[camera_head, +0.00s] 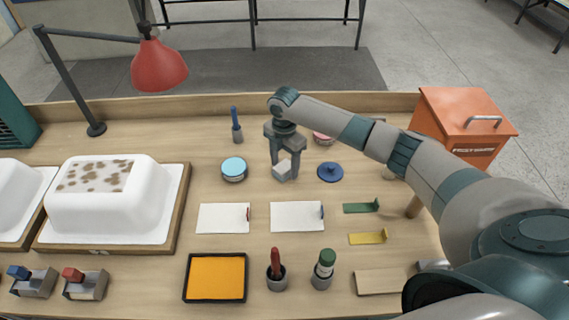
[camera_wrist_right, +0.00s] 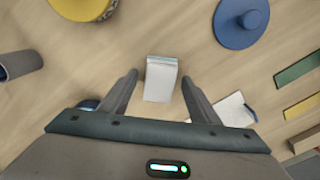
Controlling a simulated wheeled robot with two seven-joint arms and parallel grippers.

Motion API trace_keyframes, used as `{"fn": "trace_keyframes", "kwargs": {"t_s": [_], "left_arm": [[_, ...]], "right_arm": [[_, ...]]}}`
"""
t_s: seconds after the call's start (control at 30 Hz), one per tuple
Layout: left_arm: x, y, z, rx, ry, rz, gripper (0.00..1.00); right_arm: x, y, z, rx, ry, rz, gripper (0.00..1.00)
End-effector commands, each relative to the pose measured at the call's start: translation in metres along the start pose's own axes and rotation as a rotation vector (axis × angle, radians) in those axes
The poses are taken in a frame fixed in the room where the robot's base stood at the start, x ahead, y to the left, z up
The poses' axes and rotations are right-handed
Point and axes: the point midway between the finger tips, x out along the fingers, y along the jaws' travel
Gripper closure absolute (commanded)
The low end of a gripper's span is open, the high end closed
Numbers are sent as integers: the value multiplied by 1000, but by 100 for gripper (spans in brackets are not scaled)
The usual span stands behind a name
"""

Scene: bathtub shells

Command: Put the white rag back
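A small white folded block (camera_head: 284,172), which looks like the white rag, is at the fingertips of my right gripper (camera_head: 286,165) in the head view. In the right wrist view the white block (camera_wrist_right: 161,80) sits between the two fingers of the right gripper (camera_wrist_right: 160,85), with bare table showing on both sides. The right gripper is open and points down at the table. The frames do not clearly show whether the block touches a finger. My left gripper is not in view.
Near the block are a light blue tin (camera_head: 234,168), a blue lid (camera_head: 330,172) and two white sheets (camera_head: 223,218) (camera_head: 297,216). An orange tray (camera_head: 216,278) and two cups are in front. White tub shells (camera_head: 108,200) fill the left. An orange box (camera_head: 464,125) stands right.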

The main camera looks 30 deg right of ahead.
Motion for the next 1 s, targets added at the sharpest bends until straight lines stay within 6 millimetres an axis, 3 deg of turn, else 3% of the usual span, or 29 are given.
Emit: {"fn": "trace_keyframes", "kwargs": {"t_s": [0.33,0.53,1.0], "left_arm": [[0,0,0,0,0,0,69],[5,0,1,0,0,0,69],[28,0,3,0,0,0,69]], "right_arm": [[-2,0,0,0,-1,0,44],[-15,1,1,0,-1,3,44],[-92,1,0,0,-1,4,44]]}}
